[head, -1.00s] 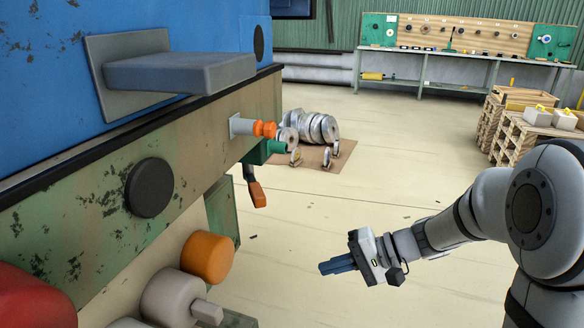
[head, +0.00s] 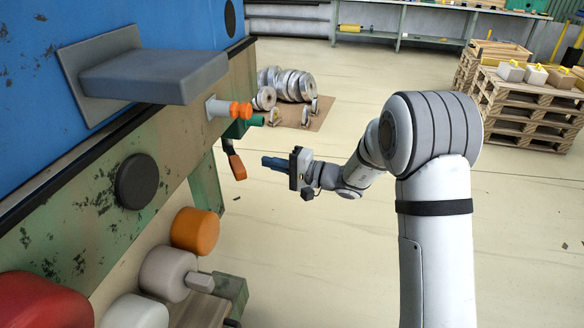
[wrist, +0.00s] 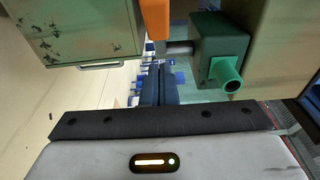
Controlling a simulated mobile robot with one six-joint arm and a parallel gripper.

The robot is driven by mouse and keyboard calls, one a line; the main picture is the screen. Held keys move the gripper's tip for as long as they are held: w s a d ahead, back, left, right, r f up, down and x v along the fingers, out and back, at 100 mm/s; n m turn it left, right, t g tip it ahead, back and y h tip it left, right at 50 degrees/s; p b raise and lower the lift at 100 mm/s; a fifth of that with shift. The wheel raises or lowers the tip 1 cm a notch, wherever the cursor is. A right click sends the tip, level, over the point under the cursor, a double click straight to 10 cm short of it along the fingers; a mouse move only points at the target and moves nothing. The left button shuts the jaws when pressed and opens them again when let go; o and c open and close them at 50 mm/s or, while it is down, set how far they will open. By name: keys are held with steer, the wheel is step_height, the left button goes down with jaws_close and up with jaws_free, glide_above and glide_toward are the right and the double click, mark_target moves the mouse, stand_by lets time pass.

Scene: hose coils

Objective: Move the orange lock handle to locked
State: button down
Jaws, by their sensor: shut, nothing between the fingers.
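The orange lock handle (head: 237,165) hangs down from a green fitting (head: 242,126) on the side of the machine. In the wrist view the handle (wrist: 157,18) is at the top centre, partly cut off by the edge, beside the green fitting (wrist: 222,58). My gripper (head: 265,162) has blue fingers pointed left toward the handle, shut and empty. In the head view a small gap shows between the fingertips and the handle. In the wrist view the fingers (wrist: 160,88) lie below the handle in the picture; their exact distance from it is unclear.
An orange-ringed plug (head: 240,110) sits just above the fitting. A round orange knob (head: 194,231) and a grey knob (head: 168,274) stick out nearer me. Metal coils (head: 288,85) lie on the floor behind; pallets (head: 520,105) stand at the right. The floor between is clear.

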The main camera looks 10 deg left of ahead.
steer(key=shift+s+a, duration=0.35)
steer(key=shift+a, duration=0.3)
steer(key=shift+s+a, duration=0.4)
steer(key=shift+a, duration=0.2)
steer(key=shift+s+a, duration=0.35)
steer(key=shift+a, duration=0.3)
steer(key=shift+d, duration=0.1)
